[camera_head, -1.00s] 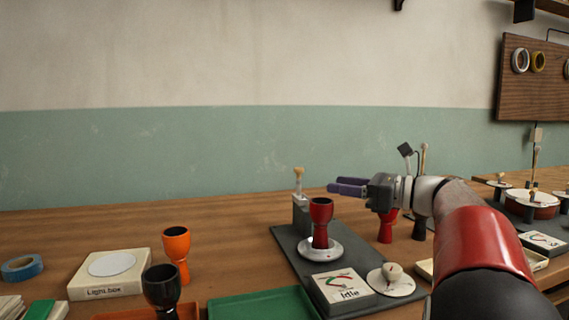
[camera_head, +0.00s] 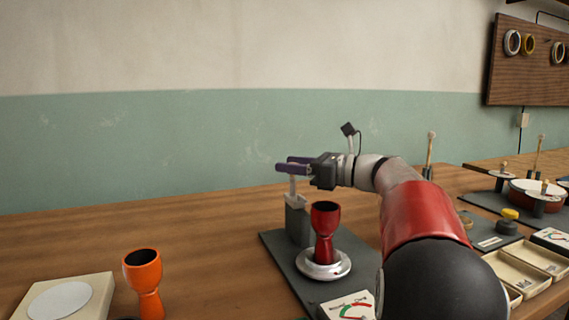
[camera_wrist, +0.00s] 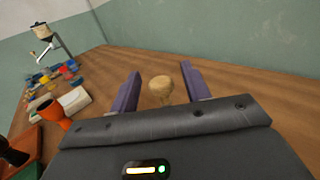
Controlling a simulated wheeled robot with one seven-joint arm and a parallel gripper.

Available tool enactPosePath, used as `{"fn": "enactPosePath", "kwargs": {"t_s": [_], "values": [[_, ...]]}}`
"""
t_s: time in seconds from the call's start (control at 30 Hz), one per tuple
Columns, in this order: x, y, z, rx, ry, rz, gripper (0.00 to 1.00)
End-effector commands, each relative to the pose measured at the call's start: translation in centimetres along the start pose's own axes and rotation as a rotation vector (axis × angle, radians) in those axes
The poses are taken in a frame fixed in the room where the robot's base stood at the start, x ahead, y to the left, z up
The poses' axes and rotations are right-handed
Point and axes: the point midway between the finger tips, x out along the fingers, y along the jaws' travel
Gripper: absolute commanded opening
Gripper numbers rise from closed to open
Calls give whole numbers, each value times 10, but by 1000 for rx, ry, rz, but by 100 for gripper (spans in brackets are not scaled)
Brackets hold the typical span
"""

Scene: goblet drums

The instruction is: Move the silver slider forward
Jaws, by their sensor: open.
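A pale metallic slider piece (camera_head: 294,197) sits on top of a grey upright block on a dark base plate. Its thin stem rises to my gripper (camera_head: 284,164), and the fingers hide the top in the head view. In the wrist view a round tan wooden knob (camera_wrist: 160,86) stands between the two purple fingers of my gripper (camera_wrist: 160,72), with gaps on both sides. My gripper is open and level with the knob. A red goblet drum (camera_head: 324,230) stands on a silver round plate (camera_head: 323,267) just in front of the block.
A dial panel (camera_head: 347,306) lies at the front of the base plate. An orange goblet drum (camera_head: 144,285) and a light box (camera_head: 85,290) are at the left. Open trays (camera_head: 527,270) are at the right. The table behind and left of the block is clear.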

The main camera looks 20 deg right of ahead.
Motion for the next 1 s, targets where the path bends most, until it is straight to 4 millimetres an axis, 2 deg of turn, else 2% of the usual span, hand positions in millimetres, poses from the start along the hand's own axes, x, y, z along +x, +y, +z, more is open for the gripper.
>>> {"fn": "enactPosePath", "kwargs": {"t_s": [0.2,0.47,0.83,1.0], "values": [[20,0,0,0,0,1,47],[22,0,0,0,0,0,47],[21,0,0,0,0,0,1],[21,0,0,0,0,0,0]]}}
